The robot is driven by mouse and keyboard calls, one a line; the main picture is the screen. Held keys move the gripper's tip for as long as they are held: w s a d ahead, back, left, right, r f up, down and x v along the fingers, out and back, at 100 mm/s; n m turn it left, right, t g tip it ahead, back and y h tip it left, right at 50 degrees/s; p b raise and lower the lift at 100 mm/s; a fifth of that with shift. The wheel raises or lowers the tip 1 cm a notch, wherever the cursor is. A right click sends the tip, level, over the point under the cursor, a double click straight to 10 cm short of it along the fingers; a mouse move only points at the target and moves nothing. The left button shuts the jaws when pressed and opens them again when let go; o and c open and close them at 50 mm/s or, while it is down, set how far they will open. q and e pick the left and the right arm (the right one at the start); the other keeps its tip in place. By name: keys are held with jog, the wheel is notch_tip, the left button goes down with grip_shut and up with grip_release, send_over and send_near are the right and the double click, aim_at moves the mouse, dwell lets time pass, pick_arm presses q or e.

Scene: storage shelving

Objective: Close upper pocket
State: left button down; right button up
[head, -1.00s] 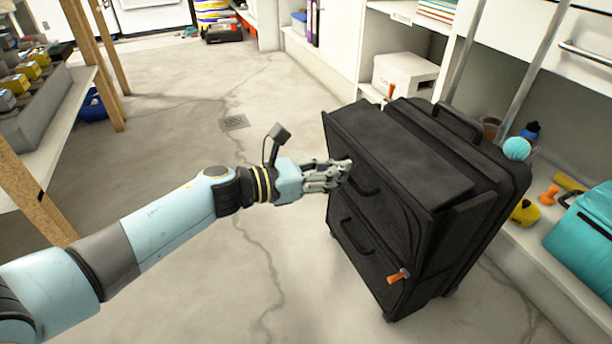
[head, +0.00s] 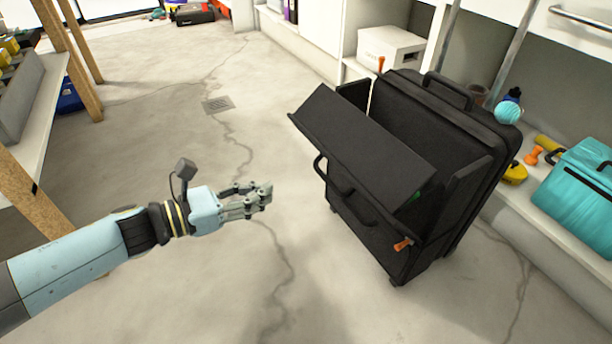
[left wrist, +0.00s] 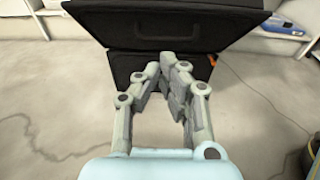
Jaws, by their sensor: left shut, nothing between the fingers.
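A black upright suitcase (head: 462,110) stands on the floor right of centre. Its upper pocket (head: 362,150) is swung outward and hangs open at a slant, leaving a gap to the suitcase body. Something green shows at the pocket's right edge. The lower pocket (head: 365,222) below it looks shut, with an orange tab (head: 403,245) at its side. My left gripper (head: 264,194) is shut and empty, left of the pockets and apart from them. In the left wrist view, its fingertips (left wrist: 166,68) point at the suitcase front (left wrist: 150,95). My right gripper is not in view.
A shelf on the right holds a teal bag (head: 580,190), a yellow item (head: 514,173) and an orange dumbbell (head: 533,155). A white box (head: 388,45) sits behind the suitcase. A wooden rack (head: 20,160) stands at left. The floor between is clear.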

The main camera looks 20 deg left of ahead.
pick_arm(q)
jog(key=b, duration=0.2)
send_near(322, 177)
jog(key=x, duration=0.4)
jog(key=shift+w+d, duration=0.25)
jog(key=shift+w, duration=0.05)
jog(key=x, duration=0.2)
jog(key=r+b+x, duration=0.1)
jog(key=x, duration=0.1)
jog(key=shift+w+d, duration=0.3)
jog(key=shift+w, duration=0.1)
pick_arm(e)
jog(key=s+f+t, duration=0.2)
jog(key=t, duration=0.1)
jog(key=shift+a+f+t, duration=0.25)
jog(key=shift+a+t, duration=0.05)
pick_arm(q)
jog(key=shift+d, duration=0.2)
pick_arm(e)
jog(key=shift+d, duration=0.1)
pick_arm(q)
jog(key=shift+a, duration=0.1)
